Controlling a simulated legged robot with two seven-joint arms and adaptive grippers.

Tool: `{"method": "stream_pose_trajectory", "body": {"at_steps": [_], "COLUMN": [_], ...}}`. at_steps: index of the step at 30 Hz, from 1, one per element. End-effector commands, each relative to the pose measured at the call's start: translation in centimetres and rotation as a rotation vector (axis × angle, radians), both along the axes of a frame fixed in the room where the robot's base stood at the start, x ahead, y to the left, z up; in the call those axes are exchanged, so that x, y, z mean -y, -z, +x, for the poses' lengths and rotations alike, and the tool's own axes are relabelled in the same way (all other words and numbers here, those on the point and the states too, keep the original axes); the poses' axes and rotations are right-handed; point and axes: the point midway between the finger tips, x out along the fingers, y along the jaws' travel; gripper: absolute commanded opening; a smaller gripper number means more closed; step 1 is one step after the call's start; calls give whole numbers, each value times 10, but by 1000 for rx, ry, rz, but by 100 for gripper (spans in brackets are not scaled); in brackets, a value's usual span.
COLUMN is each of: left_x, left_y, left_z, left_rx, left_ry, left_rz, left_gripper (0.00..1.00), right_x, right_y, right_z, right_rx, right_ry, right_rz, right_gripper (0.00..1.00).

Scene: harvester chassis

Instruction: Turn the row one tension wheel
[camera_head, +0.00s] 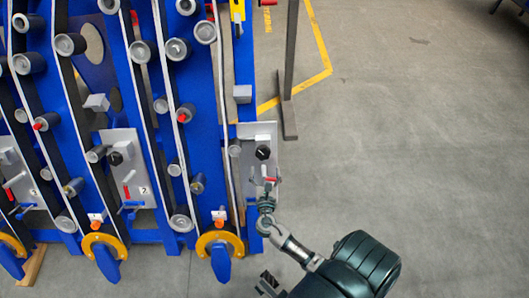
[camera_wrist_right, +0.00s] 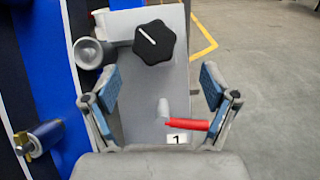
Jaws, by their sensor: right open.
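The row one panel (camera_head: 248,187) is a grey plate on the right edge of the blue chassis. A black knob with a white line (camera_head: 263,153) sits on its upper part; in the wrist view the knob (camera_wrist_right: 154,43) is ahead of my gripper. A red-tipped lever (camera_wrist_right: 187,125) sticks out lower down, beside a label reading 1 (camera_wrist_right: 177,139). My right gripper (camera_head: 267,197) is at the panel's lower end. In the wrist view its blue-padded fingers (camera_wrist_right: 161,86) are spread wide, with nothing between the pads gripped. My left gripper is not in view.
A grey roller (camera_wrist_right: 90,53) stands left of the knob. Row two has a similar panel (camera_head: 128,165) to the left. A grey post (camera_head: 290,60) stands behind; the floor (camera_head: 430,130) at right is clear.

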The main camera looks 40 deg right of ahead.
Motion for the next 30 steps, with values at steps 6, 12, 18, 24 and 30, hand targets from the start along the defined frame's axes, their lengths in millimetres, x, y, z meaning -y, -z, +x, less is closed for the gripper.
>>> {"method": "stream_pose_trajectory", "body": {"at_steps": [6,12,18,24,30], "left_x": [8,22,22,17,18], "left_y": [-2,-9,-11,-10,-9], "left_z": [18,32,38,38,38], "left_rx": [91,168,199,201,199], "left_ry": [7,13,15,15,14], "left_rz": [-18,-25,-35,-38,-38], "left_gripper": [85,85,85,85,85], "right_x": [36,67,72,63,64], "right_y": [3,9,7,2,2], "right_z": [38,61,70,69,69], "right_rx": [1,0,0,1,1], "right_ry": [1,1,0,1,0], "right_rz": [3,18,16,6,7], "right_gripper": [85,85,85,85,46]}}
